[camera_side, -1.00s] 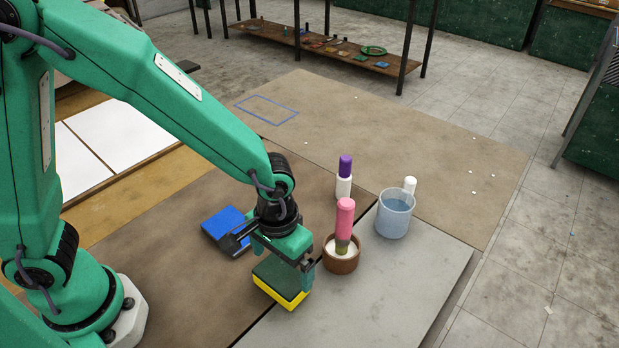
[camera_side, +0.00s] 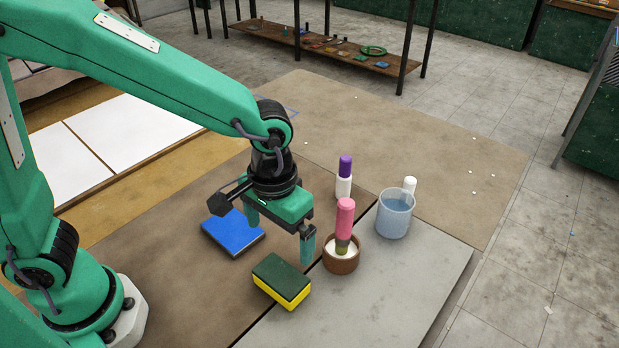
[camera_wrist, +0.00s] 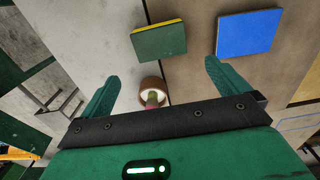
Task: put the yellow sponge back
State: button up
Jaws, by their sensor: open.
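The yellow sponge (camera_side: 282,282) has a dark green top and lies flat across the seam between the brown board and the grey slab. It shows in the wrist view (camera_wrist: 160,41) beyond my fingertips. My gripper (camera_side: 280,237) is open and empty, raised behind the sponge and apart from it.
A blue block (camera_side: 232,234) lies left of my gripper. A brown pot (camera_side: 341,262) holding a pink-handled tool (camera_side: 345,220) stands close to the right finger. A purple-capped bottle (camera_side: 344,178) and a cup of bluish liquid (camera_side: 394,216) stand further right.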

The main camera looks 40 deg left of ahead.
dwell(0.3)
jog(key=s+a+r+t, duration=0.2)
jog(key=a+r, duration=0.3)
jog(key=a, duration=0.4)
jog(key=s+a+r+t, duration=0.3)
jog(key=a+r, duration=0.3)
jog(key=a, duration=0.4)
jog(key=shift+s+a+r+t, duration=0.2)
jog(key=shift+s+t, duration=0.1)
jog(key=shift+s, duration=0.4)
